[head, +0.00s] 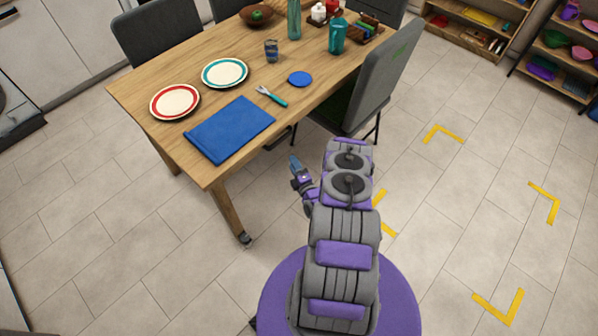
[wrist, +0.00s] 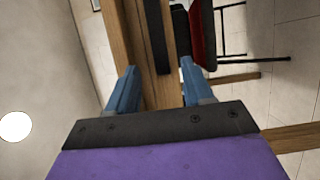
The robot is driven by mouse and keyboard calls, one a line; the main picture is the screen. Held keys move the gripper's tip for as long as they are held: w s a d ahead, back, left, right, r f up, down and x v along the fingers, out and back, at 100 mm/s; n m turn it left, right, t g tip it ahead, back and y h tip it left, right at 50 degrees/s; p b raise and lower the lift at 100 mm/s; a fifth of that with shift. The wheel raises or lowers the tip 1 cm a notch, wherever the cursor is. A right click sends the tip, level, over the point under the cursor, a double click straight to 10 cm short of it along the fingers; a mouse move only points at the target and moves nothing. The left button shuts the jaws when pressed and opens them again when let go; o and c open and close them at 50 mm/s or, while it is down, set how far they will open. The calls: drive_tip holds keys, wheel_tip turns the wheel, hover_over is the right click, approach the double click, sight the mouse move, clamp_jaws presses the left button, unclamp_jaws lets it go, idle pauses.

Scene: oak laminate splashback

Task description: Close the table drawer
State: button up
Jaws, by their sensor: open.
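The wooden table (head: 150,82) stands left of my arm in the head view, its near leg and long side facing my gripper. My gripper (head: 295,164) is beside that long side, below the top and apart from it. In the wrist view the picture is turned sideways; the two blue fingers of my gripper (wrist: 158,92) are spread with nothing held between them. Beyond them shows a wooden face of the table (wrist: 134,35) with a long dark strip (wrist: 157,40) along it. I cannot tell whether the strip is a drawer handle or a gap.
A grey chair (head: 385,82) stands at the table's long side, just beyond my gripper. On the tabletop are a blue folded cloth (head: 230,128), a red-rimmed plate (head: 175,102) and a teal-rimmed plate (head: 225,73).

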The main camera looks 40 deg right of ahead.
drive_tip(key=shift+p+v, duration=0.5)
drive_tip(key=shift+v, duration=1.7)
